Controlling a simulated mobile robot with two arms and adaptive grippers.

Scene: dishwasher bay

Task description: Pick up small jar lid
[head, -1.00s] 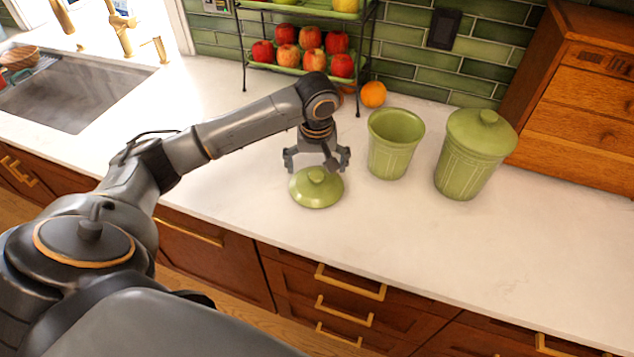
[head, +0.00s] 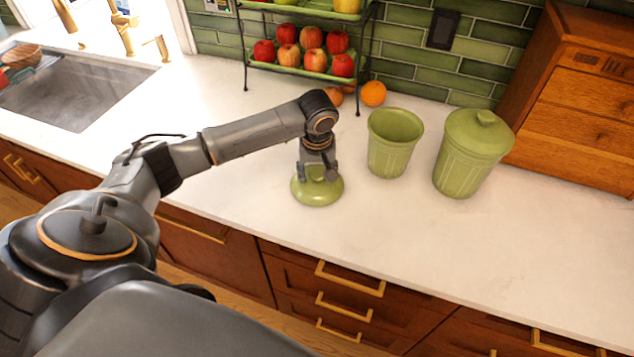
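The small jar lid (head: 318,194) is a round green lid with a knob, lying on the white counter left of the open green jar. My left gripper (head: 317,174) points down over the lid from above. Its fingers are drawn in on both sides of the knob and look shut on it. The fingers partly hide the knob. The lid rests flat on the counter. My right gripper is out of view.
The open green jar (head: 390,150) stands right of the lid, and a larger lidded green jar (head: 466,160) beside it. An orange (head: 373,93) and a fruit rack (head: 303,70) are behind. A wooden cabinet (head: 580,110) is at right. The front counter is clear.

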